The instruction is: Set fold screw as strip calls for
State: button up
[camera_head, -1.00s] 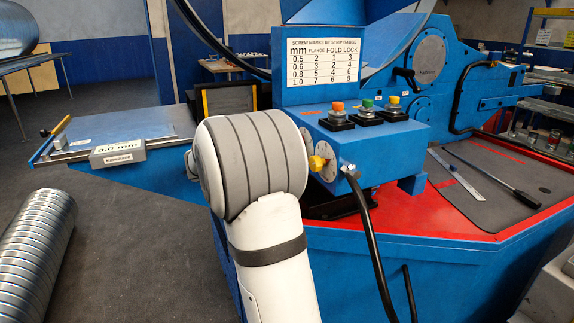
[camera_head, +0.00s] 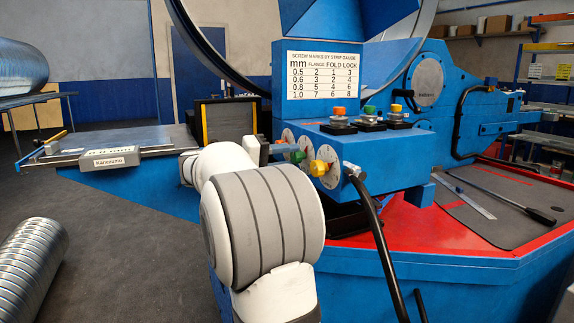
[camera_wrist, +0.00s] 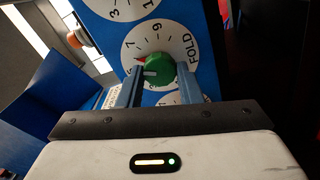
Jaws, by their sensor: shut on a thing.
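The green fold screw knob (camera_wrist: 158,68) sits at the centre of a white dial marked FOLD in the wrist view. My gripper (camera_wrist: 160,76) is shut on it, one finger on each side. A 7 and a 9 show on the dial (camera_wrist: 180,38); a red mark lies near the 7, and the lower dial is partly hidden. The green knob (camera_head: 297,156) also shows in the head view, beside the yellow knob (camera_head: 318,167). The chart (camera_head: 323,75) lists FOLD 1, 2, 4, 6 for 0.5, 0.6, 0.8, 1.0 mm. The strip gauge (camera_head: 113,162) is unreadable now.
A ruler (camera_head: 470,198) and a black-handled bar (camera_head: 510,205) lie on the mat at right.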

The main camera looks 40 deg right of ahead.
jog(key=shift+f, duration=0.1)
dwell(0.3)
jog(key=o, duration=1)
jog(key=p+v, duration=0.1)
jog(key=v, duration=0.6)
jog(key=shift+w+a, duration=0.15)
jog(key=shift+a, duration=0.25)
